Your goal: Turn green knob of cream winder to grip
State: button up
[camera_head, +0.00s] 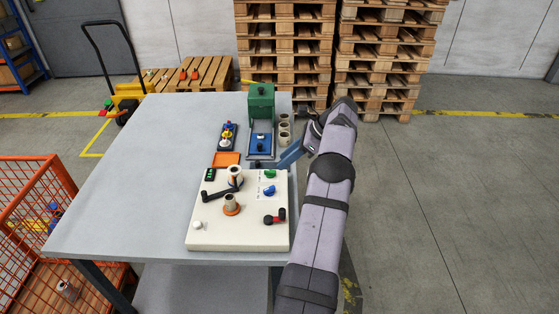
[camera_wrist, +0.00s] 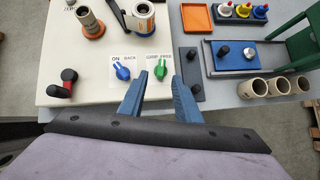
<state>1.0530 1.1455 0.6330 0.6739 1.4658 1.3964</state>
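The cream winder (camera_head: 213,226) is a flat board on the grey table. Its green knob (camera_head: 270,173) sits near the upper right corner, and also shows in the wrist view (camera_wrist: 160,73). A white label with words that look like GRIP and FREE lies behind it; which word the knob points at is too small to tell. A blue knob (camera_wrist: 122,71) stands beside it, on the left in the wrist view. My gripper (camera_wrist: 159,76) is open and empty. In the wrist view its blue fingertips appear on either side of the green knob; contact and height are unclear.
The winder also carries two spindles (camera_wrist: 144,18), a red-and-black crank (camera_wrist: 62,86) and a black lever (camera_head: 215,192). An orange tray (camera_wrist: 197,17), a blue unit (camera_wrist: 235,58), a green machine (camera_head: 261,103) and cream rings (camera_wrist: 277,86) stand close by. The table's left side is clear.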

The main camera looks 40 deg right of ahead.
aim_at(270, 171)
jog(key=shift+w+a+f+g+h+p, duration=0.4)
jog(key=shift+w+f+p, duration=0.35)
jog(key=shift+p, duration=0.25)
jog(key=shift+w+a+f+g+h+p, duration=0.25)
jog(key=shift+w+a+f+g+p, duration=0.3)
jog(key=shift+f+p, duration=0.4)
jog(key=shift+w+a+f+g+h+p, duration=0.35)
jog(key=shift+w+f+g+p, duration=0.1)
jog(key=shift+w+f+p, duration=0.45)
jog(key=shift+s+r, duration=0.15)
grip_shut()
